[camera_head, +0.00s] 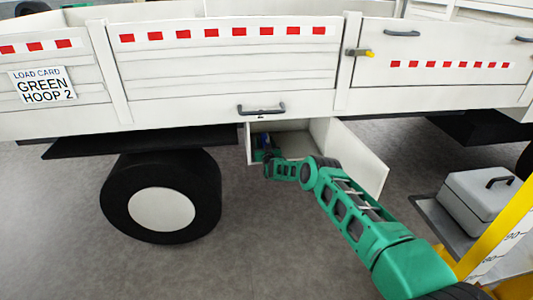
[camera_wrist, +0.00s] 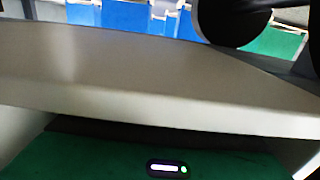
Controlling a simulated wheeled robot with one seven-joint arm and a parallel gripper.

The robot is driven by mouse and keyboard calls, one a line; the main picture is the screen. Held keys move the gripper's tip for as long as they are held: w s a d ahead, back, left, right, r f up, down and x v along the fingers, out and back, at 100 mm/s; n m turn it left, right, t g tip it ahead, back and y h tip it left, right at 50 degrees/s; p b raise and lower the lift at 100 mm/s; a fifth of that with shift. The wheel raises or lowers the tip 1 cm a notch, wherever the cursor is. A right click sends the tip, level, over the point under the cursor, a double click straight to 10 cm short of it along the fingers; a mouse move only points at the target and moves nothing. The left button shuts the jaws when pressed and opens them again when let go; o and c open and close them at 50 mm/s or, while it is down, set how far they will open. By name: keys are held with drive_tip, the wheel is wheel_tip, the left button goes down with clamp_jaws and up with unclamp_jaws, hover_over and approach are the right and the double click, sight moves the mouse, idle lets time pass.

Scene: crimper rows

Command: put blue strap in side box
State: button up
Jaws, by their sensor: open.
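The side box (camera_head: 357,158) hangs under the white truck bed and stands open, its pale inside showing in the head view. My gripper (camera_head: 262,152) is inside the left part of the box opening, small and partly dark. A small blue patch (camera_head: 263,140), likely the blue strap, shows at the gripper; its shape is unclear. The jaws are open, and I cannot tell whether the blue thing touches them. In the wrist view a pale panel crosses the middle, and the fingertips are not clear. Blue pieces (camera_wrist: 122,15) show beyond the panel; I cannot tell what they are.
The truck's black wheel (camera_head: 160,195) is left of the box. A card (camera_head: 42,86) reads LOAD CARD GREEN HOOP 2. A grey case (camera_head: 482,200) sits at right beside a yellow post (camera_head: 500,235). Grey floor is free below the box.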

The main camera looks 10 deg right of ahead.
sight(266, 140)
drive_tip(key=shift+s+f, duration=0.15)
drive_tip(key=shift+s, duration=4.1)
